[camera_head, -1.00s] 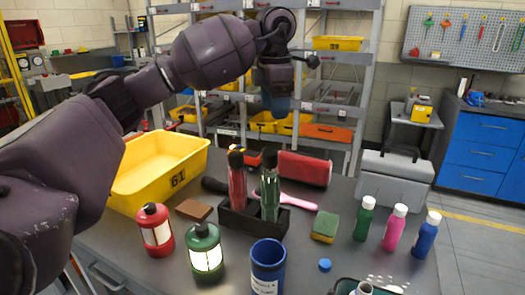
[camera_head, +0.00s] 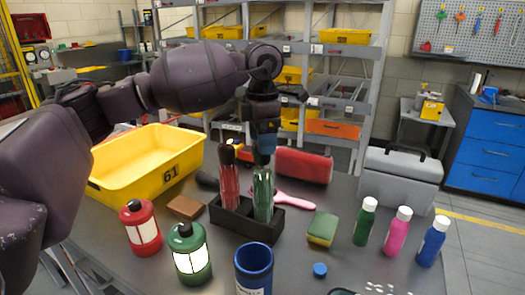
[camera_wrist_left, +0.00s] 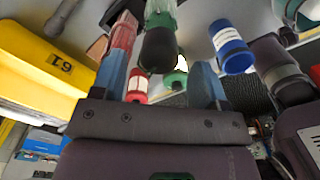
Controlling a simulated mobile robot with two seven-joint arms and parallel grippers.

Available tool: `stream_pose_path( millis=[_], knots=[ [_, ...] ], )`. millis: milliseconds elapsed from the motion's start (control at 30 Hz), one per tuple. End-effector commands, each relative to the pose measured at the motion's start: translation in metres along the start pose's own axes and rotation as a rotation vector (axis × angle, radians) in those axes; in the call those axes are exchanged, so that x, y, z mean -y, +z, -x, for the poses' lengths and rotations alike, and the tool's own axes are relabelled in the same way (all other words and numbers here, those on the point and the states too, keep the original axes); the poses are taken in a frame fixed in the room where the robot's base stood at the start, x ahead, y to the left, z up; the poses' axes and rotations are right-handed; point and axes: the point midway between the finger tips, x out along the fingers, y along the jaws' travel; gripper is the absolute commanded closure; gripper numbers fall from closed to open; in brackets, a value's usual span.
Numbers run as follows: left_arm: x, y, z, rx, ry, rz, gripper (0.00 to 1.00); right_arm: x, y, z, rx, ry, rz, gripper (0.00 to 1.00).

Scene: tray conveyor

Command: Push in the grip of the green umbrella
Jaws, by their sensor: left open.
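The green umbrella (camera_head: 263,196) stands folded and upright in a black holder (camera_head: 244,226), next to the red umbrella (camera_head: 229,185). My left gripper (camera_head: 266,150) is directly above the green umbrella and hides most of its dark grip in the head view. In the left wrist view, the gripper's two blue fingers (camera_wrist_left: 160,80) are spread apart. The green umbrella's black grip (camera_wrist_left: 158,50) shows between and just beyond them, with no clear contact. The red umbrella (camera_wrist_left: 122,42) is close to one finger there. My right gripper is not in view.
A yellow bin (camera_head: 147,168) stands left of the holder. Red (camera_head: 141,229) and green (camera_head: 190,254) lanterns and a blue cup (camera_head: 254,268) are in front. A sponge (camera_head: 322,229) and several bottles are on the right. A red case (camera_head: 304,166) lies behind.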

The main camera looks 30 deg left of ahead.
Motion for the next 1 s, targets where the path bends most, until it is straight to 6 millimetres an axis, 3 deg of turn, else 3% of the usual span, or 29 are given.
stream_pose_path(
  millis=[233,633,1000],
  knots=[
    [0.0,0.0,-0.026,-0.001,0.0,0.0,0.33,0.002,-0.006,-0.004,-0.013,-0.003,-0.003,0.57],
    [0.0,0.0,-0.03,0.001,0.0,0.0,0.34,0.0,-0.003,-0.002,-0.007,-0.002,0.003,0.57],
    [0.0,0.0,-0.03,0.0,0.0,0.0,0.91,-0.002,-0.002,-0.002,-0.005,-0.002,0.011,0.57]
  ],
)
